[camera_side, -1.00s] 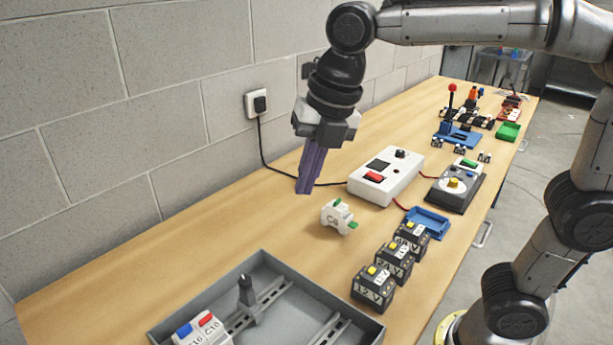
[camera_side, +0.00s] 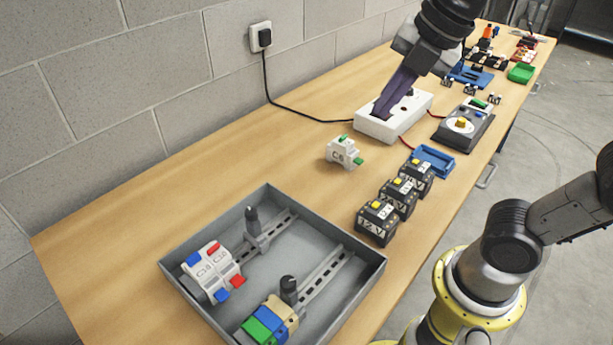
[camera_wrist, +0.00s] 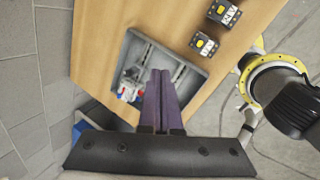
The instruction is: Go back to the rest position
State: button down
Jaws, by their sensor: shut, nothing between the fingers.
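My gripper (camera_side: 383,110) shows at the upper right of the side view, its purple fingers closed together and empty. In that view the fingers overlap the white box (camera_side: 371,126), and I cannot tell how high above it they are. In the wrist view my gripper (camera_wrist: 161,75) points over the grey tray (camera_wrist: 196,54), with its fingers together and nothing between them. The fingers hide part of that tray.
The grey tray (camera_side: 174,262) holds rails and coloured modules. A white module (camera_side: 343,151) stands alone on the bench. The bench's left part is clear.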

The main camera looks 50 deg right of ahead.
jog(key=s+d+f+m, duration=0.1)
jog(key=s+f+m, duration=0.1)
jog(key=m, duration=0.5)
jog(key=s+d+f+m, duration=0.1)
jog(key=s+f+m, duration=0.2)
jog(key=m, duration=0.4)
jog(key=s+d+f+m+t, duration=0.1)
jog(key=s+f+m, duration=0.1)
jog(key=m, duration=0.6)
jog(key=shift+s+d+f+h, duration=0.15)
jog(key=shift+s+f+h, duration=0.2)
jog(key=shift+f, duration=0.5)
